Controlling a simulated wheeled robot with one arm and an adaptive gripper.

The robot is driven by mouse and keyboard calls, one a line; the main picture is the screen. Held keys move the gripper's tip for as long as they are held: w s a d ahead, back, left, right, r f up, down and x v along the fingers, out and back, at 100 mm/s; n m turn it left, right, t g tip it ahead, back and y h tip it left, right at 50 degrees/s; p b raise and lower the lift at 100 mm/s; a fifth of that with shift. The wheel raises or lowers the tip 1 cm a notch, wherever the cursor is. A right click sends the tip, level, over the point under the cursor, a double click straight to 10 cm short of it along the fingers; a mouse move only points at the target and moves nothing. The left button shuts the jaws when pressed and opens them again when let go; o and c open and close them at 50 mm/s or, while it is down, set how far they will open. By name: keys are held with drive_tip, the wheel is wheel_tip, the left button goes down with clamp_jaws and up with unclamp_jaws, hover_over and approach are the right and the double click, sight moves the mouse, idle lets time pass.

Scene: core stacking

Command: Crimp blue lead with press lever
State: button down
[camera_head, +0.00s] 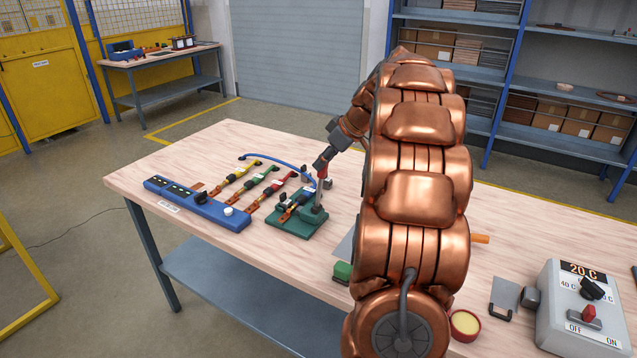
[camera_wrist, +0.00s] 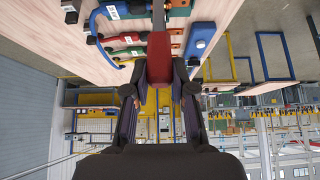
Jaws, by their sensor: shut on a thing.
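My gripper (camera_head: 328,150) is shut on the red handle (camera_head: 321,170) of the press lever. In the wrist view my gripper (camera_wrist: 160,90) has its dark fingers on both sides of the red handle (camera_wrist: 160,62). The green press (camera_head: 296,224) stands on the wooden table, and its grey lever rises steeply at its right side. The blue lead (camera_head: 278,163) arches over the table, with one black end at the back and the other end down by the press. Whether its tip sits in the press jaws is hard to tell.
Yellow, green and red leads (camera_head: 262,182) lie left of the press, beside a blue box with a white knob (camera_head: 198,203). A grey control box (camera_head: 585,308) and a small yellow-filled bowl (camera_head: 465,325) stand at the front right. My arm hides the table's middle.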

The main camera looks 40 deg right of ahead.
idle(0.3)
drive_tip(key=shift+s+d+f+b, duration=0.2)
drive_tip(key=shift+s+f+b, duration=0.05)
drive_tip(key=shift+s+b, duration=0.35)
drive_tip(key=shift+s+d+f+b, duration=0.15)
drive_tip(key=shift+s+f+b, duration=0.05)
drive_tip(key=shift+s+b, duration=0.4)
drive_tip(key=shift+s+d+f+b, duration=0.1)
drive_tip(key=shift+s+d+b, duration=0.1)
drive_tip(key=shift+s+b, duration=0.3)
drive_tip(key=shift+s+d+f+b, duration=0.1)
drive_tip(key=shift+s+d+b, duration=0.05)
drive_tip(key=shift+s+b, duration=0.25)
drive_tip(key=shift+s+f, duration=0.1)
drive_tip(key=shift+s, duration=0.05)
drive_tip(key=s+f+b, duration=0.1)
drive_tip(key=b, duration=0.1)
drive_tip(key=s+d+f+b, duration=0.1)
drive_tip(key=s+b, duration=0.1)
drive_tip(key=shift+s+d+f, duration=0.1)
drive_tip(key=shift+s+f, duration=0.05)
drive_tip(key=shift+s, duration=0.15)
drive_tip(key=shift+f, duration=0.1)
